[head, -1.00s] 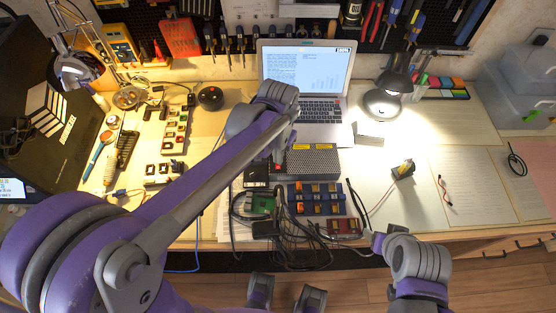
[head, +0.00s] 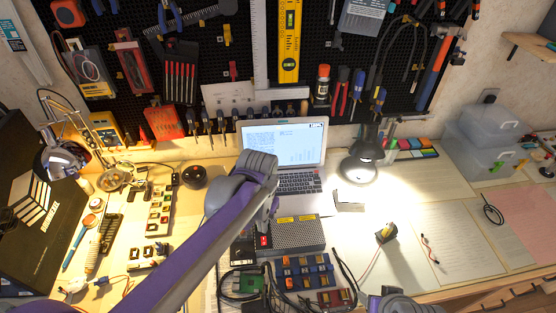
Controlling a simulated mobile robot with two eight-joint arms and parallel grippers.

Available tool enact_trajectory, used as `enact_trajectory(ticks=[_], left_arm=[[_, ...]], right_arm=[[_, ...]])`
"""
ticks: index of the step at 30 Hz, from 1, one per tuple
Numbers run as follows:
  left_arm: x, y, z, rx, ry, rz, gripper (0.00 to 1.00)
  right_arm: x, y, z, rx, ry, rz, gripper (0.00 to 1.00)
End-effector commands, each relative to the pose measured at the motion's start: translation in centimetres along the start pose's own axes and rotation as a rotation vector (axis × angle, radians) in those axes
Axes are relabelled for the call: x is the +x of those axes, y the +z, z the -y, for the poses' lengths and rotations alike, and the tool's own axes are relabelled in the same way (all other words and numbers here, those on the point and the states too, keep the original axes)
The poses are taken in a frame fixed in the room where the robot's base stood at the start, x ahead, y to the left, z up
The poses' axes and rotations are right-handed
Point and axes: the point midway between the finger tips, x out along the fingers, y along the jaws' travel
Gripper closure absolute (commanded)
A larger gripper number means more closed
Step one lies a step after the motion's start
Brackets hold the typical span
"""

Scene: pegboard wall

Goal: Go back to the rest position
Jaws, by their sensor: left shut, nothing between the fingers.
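My left arm reaches in from the lower left over the workbench. Its wrist is in front of the open laptop (head: 300,150), and my left gripper (head: 272,209) points down near the laptop's lower left side, above the grey perforated box (head: 298,234). The left gripper is shut and empty, mostly hidden behind my own arm. Only a small part of my right arm shows at the bottom edge, right of centre. My right gripper is out of the picture.
A lit desk lamp (head: 361,168) stands right of the laptop. A blue parts tray (head: 303,272) and cables lie in front. A switch strip (head: 160,213) is at left. Clear storage boxes (head: 484,140) are at the far right. Tools hang on the pegboard (head: 240,45). The right-hand papers are mostly clear.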

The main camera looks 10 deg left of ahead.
Motion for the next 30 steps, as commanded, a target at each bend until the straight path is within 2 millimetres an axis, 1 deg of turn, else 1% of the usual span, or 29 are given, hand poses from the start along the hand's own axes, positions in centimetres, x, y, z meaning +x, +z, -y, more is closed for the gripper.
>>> enact_trajectory(ticks=[5,8,11,14,18,21,25,30], left_arm=[[-0.1,0.2,0.1,-0.004,-0.001,-0.007,1.00],[-0.6,1.5,0.5,-0.021,-0.004,-0.037,1.00],[-1.2,3.8,1.1,-0.054,-0.009,-0.099,1.00],[-1.6,6.7,1.8,-0.098,-0.018,-0.183,1.00],[-1.3,10.6,2.4,-0.158,-0.033,-0.300,1.00],[-0.7,12.7,2.7,-0.193,-0.043,-0.370,1.00],[0.1,14.5,2.9,-0.223,-0.053,-0.434,1.00],[0.5,15.2,3.0,-0.239,-0.058,-0.467,1.00]], right_arm=[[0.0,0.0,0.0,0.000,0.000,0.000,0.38],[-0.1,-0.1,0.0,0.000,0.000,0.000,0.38],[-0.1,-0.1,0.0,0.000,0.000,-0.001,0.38],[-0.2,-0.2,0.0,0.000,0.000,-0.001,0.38],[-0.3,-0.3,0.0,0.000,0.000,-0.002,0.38],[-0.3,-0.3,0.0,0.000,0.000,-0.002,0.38],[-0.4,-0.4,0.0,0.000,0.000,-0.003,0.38],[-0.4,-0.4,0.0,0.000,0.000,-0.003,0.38]])
